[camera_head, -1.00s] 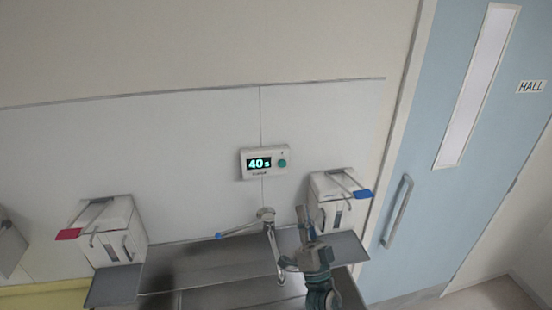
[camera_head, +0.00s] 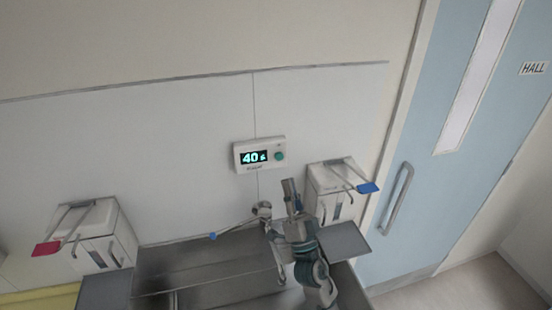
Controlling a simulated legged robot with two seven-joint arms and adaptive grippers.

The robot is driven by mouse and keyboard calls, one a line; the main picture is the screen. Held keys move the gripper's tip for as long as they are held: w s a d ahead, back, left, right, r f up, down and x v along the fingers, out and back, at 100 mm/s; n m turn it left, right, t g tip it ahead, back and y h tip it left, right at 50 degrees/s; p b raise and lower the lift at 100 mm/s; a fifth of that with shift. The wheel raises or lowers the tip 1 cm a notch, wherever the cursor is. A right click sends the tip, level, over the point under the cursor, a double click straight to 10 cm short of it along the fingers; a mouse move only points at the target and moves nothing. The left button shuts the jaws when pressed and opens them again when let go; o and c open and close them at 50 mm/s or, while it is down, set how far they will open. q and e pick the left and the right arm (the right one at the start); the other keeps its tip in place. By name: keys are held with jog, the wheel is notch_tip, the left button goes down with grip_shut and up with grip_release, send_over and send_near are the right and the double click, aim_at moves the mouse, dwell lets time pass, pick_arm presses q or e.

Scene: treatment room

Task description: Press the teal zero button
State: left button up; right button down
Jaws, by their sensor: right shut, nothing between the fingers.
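The white timer box (camera_head: 260,154) hangs on the wall panel above the sink, its display reading 40 and a blurred unit. The round teal button (camera_head: 280,156) sits on the right of its face and is fully visible. My right gripper (camera_head: 288,184) is shut and empty, pointing up. In the picture it is below the timer, slightly right of the button, and apart from it. My left gripper is not in view.
A steel sink (camera_head: 205,268) lies below, with a faucet (camera_head: 262,210) and blue-tipped lever close left of my right arm. A blue-lever dispenser (camera_head: 335,190) stands right; a red-lever dispenser (camera_head: 95,232) stands left. Wall around the timer is clear.

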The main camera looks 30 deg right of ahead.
aim_at(279, 157)
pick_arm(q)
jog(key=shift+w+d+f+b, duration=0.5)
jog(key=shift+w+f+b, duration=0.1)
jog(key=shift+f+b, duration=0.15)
pick_arm(e)
jog(key=w+d, duration=0.3)
jog(key=w, duration=0.4)
jog(key=shift+w+d+f, duration=0.15)
jog(key=shift+w+d, duration=0.05)
jog(key=shift+w, duration=0.1)
jog(key=shift+a, duration=0.1)
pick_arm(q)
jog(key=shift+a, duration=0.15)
pick_arm(e)
jog(key=shift+a, duration=0.3)
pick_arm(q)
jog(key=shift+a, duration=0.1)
